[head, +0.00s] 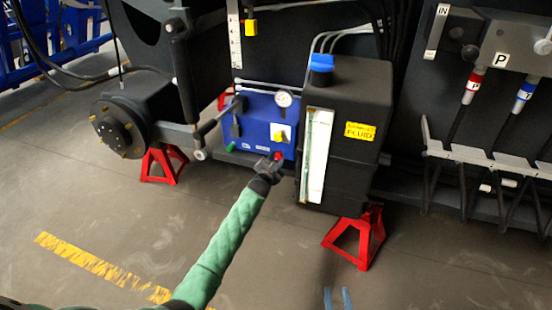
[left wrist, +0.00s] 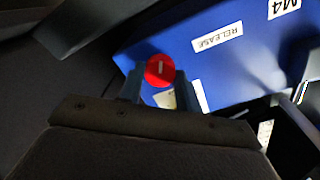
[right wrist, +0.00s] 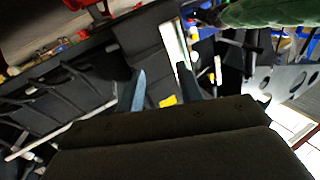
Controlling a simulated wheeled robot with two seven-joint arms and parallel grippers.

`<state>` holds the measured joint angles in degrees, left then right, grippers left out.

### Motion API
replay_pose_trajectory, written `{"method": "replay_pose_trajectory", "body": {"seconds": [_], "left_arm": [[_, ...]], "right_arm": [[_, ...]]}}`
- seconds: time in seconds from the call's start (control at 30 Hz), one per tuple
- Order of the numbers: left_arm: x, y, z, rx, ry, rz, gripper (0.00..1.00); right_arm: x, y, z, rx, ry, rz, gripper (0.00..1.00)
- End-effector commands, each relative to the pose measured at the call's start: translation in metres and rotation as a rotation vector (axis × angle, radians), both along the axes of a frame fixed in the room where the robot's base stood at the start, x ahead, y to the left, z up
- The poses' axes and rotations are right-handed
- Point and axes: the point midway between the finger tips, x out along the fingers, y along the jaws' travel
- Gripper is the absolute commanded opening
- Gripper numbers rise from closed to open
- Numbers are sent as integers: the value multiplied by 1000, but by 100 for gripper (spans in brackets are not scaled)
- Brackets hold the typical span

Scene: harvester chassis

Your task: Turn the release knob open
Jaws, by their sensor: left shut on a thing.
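The red release knob (head: 278,156) is at the lower right of the blue panel box (head: 256,118). In the left wrist view the round knob (left wrist: 159,70) shows a short pale mark, roughly upright in the picture, beside a RELEASE label (left wrist: 217,37). My left gripper (head: 270,163) is at the knob, its two fingers (left wrist: 157,84) on either side of it and shut on it. My right gripper (right wrist: 160,88) has its fingers apart with nothing between them. Only its tips (head: 338,299) show at the bottom of the head view.
A black fluid tank (head: 345,125) with a blue cap (head: 321,63) stands close to the right of the blue box. A lever (head: 219,116) and a gauge (head: 283,99) are on the box. Red stands (head: 357,238) are below. The front floor is clear.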

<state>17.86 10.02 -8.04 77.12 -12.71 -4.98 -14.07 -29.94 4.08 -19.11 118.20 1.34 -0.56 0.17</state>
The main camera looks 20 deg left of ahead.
Motion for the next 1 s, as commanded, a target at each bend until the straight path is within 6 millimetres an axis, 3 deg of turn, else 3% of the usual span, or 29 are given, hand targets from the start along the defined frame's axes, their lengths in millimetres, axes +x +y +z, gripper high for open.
{"method": "replay_pose_trajectory", "body": {"seconds": [0.1,0.3,0.6,0.67,1.0], "left_arm": [[0,2,0,-66,6,4,11],[-1,3,-1,-178,10,3,11],[-1,2,-2,-338,16,3,11],[-1,2,-2,-366,16,3,11],[-1,2,-2,-481,20,3,11]], "right_arm": [[-17,-1,-53,-38,165,13,36],[-57,-5,-135,-93,429,36,36],[-135,-15,-230,-161,775,72,36],[-147,-17,-241,-170,823,77,36],[-145,-16,-232,-169,819,77,36]]}}
